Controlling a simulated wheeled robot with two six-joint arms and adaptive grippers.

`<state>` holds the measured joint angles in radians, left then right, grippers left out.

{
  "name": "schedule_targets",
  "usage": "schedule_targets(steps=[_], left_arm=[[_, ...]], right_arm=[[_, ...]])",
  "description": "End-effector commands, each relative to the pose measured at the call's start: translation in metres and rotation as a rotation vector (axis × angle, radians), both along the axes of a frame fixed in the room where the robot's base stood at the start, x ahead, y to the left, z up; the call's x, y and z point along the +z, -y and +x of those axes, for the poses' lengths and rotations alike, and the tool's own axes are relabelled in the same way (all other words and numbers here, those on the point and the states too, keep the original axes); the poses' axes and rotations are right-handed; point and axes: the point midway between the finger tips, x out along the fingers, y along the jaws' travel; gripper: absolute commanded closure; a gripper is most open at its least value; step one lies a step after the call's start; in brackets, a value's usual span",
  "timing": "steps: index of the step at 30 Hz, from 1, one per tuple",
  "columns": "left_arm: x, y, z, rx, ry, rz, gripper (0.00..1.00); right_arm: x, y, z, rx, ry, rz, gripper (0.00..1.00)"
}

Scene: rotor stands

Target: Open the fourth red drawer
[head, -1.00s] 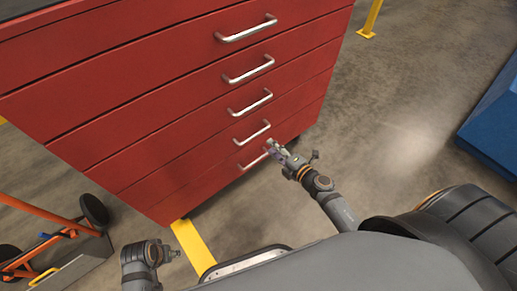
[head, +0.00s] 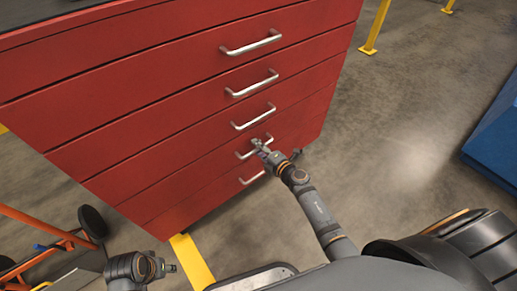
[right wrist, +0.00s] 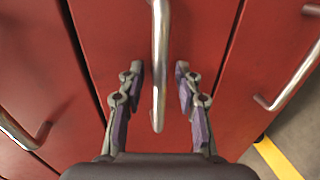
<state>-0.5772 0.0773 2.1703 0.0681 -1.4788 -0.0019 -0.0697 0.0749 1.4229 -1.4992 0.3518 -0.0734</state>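The red drawer cabinet (head: 110,110) fills the upper left of the head view, with several silver handles in a column. The fourth drawer's handle (head: 243,154), counted from the top, is partly covered by my right gripper (head: 260,144). In the right wrist view, the open right gripper (right wrist: 158,75) has one finger on each side of a silver handle (right wrist: 160,40), with gaps visible on both sides. The drawers look closed. Part of my left arm's end (head: 168,268) shows at the lower left; its finger state is unclear.
An orange wheeled cart (head: 50,245) stands at the lower left. A blue object (head: 493,140) is at the right edge. Yellow posts (head: 376,28) stand behind the cabinet. Concrete floor (head: 400,130) right of the cabinet is open.

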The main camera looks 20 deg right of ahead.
Motion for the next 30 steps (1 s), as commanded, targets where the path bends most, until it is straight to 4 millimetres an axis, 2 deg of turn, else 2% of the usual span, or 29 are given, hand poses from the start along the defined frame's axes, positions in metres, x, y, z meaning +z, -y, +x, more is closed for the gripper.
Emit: schedule_targets(steps=[3, 9, 11, 23, 30], left_arm=[[0.0000, 0.0001, 0.0000, 0.000, 0.000, 0.000, 0.60], [-0.0001, 0.0000, -0.0001, 0.000, 0.000, 0.000, 0.60], [-0.0002, 0.0000, -0.0001, 0.000, 0.000, 0.000, 0.60], [-0.0002, 0.0001, -0.0002, 0.000, 0.000, 0.000, 0.60], [-0.0023, -0.0008, 0.0029, 0.002, 0.012, 0.001, 0.60]], right_arm=[[0.0003, 0.0002, -0.0002, 0.000, 0.000, 0.000, 0.67], [0.0003, 0.0003, -0.0003, 0.000, 0.000, 0.000, 0.94], [0.0003, 0.0003, -0.0004, -0.001, 0.000, 0.000, 1.00], [0.0002, 0.0005, -0.0006, -0.001, 0.000, 0.000, 1.00], [0.0010, 0.0036, -0.0088, 0.000, -0.001, 0.000, 1.00]])
